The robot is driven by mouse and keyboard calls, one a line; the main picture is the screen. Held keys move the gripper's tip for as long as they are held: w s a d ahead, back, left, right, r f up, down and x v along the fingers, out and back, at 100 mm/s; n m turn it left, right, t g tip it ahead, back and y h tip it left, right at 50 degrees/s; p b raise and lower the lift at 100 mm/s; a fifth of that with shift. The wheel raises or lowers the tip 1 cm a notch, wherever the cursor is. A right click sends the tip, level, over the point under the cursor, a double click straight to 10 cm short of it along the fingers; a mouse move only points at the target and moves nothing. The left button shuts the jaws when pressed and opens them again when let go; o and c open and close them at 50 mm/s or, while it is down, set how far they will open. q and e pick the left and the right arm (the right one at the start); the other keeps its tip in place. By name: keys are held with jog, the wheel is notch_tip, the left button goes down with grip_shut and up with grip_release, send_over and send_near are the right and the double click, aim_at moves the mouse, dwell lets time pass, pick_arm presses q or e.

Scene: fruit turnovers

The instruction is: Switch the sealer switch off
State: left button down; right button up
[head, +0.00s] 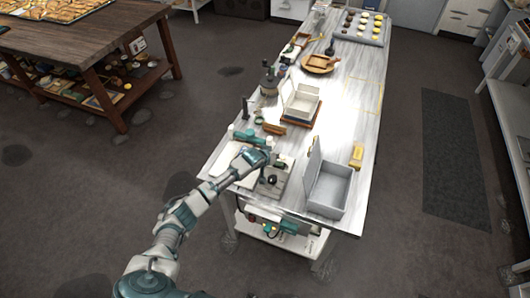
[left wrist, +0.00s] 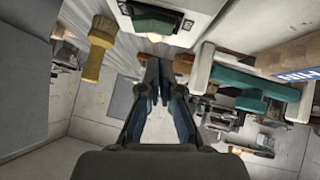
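My left gripper (head: 265,158) reaches in over the near left part of the metal table in the head view. In the left wrist view its two fingers (left wrist: 157,70) come close together at the tips, with nothing visible between them. A white and teal device with a long teal bar, likely the sealer (left wrist: 235,80), lies to the right of the fingers; its teal part also shows behind the gripper in the head view (head: 243,135). My right gripper is not seen.
An open grey box (head: 328,190) stands right of my left gripper, with a yellow item (head: 356,156) beside it. A white open box (head: 300,103) and a round wooden board (head: 319,64) are farther back. The table's right side is mostly clear.

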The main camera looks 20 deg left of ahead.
pick_arm(q)
jog(key=a+b+v, duration=0.1)
jog(key=v, duration=0.9)
jog(key=shift+r, duration=0.2)
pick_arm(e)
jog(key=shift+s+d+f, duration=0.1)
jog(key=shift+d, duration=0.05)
